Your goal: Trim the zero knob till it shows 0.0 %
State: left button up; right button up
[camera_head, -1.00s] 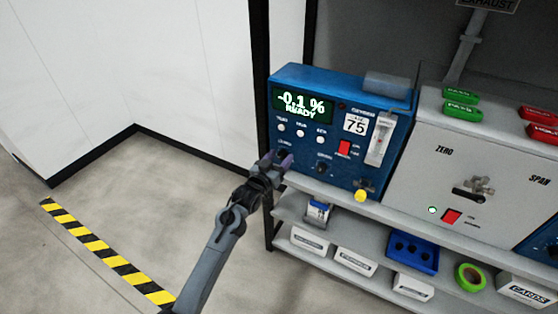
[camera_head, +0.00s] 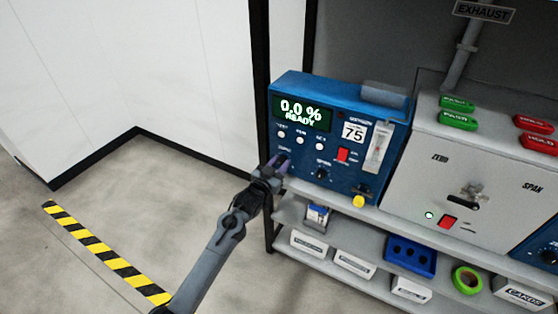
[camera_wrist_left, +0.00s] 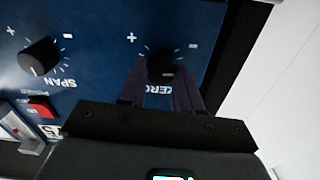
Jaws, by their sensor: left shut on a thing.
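The blue analyser (camera_head: 300,90) stands on the shelf, and its green display (camera_head: 302,112) reads 0.0 % READY. The black zero knob (camera_wrist_left: 160,66) is on its front panel, between plus and minus marks, in the left wrist view. My left gripper (camera_head: 278,162) is at the panel's lower left; in the left wrist view its purple fingers (camera_wrist_left: 160,85) are shut on the zero knob, one on each side. In the head view the fingers mostly hide the knob. The right gripper is not in view.
The black span knob (camera_wrist_left: 40,57) sits beside the zero knob. A red switch (camera_head: 343,154) and a yellow knob (camera_head: 358,201) are further right on the panel. A grey valve box (camera_head: 440,180) stands to the right. The lower shelf holds white boxes and a blue rack (camera_head: 410,252).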

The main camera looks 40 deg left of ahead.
pick_arm(q)
jog(key=shift+r+m, duration=0.1)
jog(key=shift+m, duration=0.2)
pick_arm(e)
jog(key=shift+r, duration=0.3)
pick_arm(q)
jog(key=o, duration=1)
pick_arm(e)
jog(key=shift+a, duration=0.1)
pick_arm(q)
jog(key=shift+o, duration=0.2)
jog(key=shift+s+d, duration=0.1)
jog(key=shift+s, duration=0.45)
jog(key=s+d+p, duration=0.1)
jog(key=s+p, duration=0.2)
jog(key=s, duration=0.6)
jog(key=shift+s+d, duration=0.3)
jog(key=shift+d, duration=0.05)
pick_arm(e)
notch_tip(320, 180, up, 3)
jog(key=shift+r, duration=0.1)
